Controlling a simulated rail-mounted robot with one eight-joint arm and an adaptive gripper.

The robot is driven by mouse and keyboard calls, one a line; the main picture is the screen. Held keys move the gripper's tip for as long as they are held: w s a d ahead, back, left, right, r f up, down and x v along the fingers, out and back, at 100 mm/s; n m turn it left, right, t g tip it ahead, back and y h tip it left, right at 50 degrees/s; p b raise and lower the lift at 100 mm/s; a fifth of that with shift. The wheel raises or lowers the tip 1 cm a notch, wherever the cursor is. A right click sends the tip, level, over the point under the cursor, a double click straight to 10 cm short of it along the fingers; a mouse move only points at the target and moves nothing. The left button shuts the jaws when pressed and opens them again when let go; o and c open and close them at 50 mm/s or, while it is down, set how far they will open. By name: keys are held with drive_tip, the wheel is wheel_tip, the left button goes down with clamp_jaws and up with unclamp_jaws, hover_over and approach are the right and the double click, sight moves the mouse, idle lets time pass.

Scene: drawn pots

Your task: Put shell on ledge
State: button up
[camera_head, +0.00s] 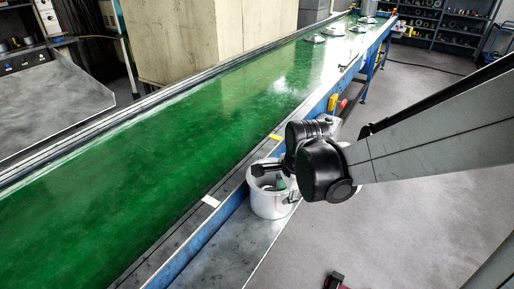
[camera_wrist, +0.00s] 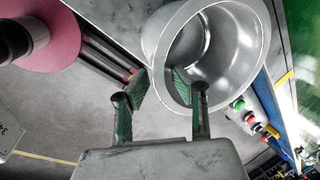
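The shell appears to be the open, light metallic pot (camera_head: 270,203) beside the conveyor in the head view. In the wrist view the pot (camera_wrist: 228,92) is large, its round mouth facing the camera. My gripper (camera_wrist: 158,80) straddles its near wall, one green-padded finger outside and the other inside the mouth. The fingers are parted, with space around the wall; I cannot tell whether either touches. In the head view my gripper (camera_head: 277,180) is at the pot's mouth, partly hidden. The grey ledge (camera_head: 222,250) runs along the conveyor's side; the pot is at its far part, its support unclear.
The green conveyor (camera_head: 150,150) runs diagonally beside the ledge, with several metal parts at its far end. Red and yellow buttons (camera_head: 338,103) sit on its side past the pot. A pink disc (camera_wrist: 50,38) shows in the wrist view. The near ledge is clear.

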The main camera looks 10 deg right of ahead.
drive_tip(key=a+p+v, duration=0.1)
drive_tip(key=p+v, duration=0.1)
drive_tip(key=v, duration=0.9)
drive_tip(key=s+r+n+t, duration=0.3)
drive_tip(key=s+n, duration=0.6)
drive_tip(key=n, duration=0.7)
drive_tip(key=shift+s+d+r+t+h, duration=0.2)
drive_tip(key=shift+r+t+h, duration=0.1)
drive_tip(key=shift+t, duration=0.2)
drive_tip(key=shift+f+b, duration=0.15)
drive_tip(key=shift+b, duration=0.15)
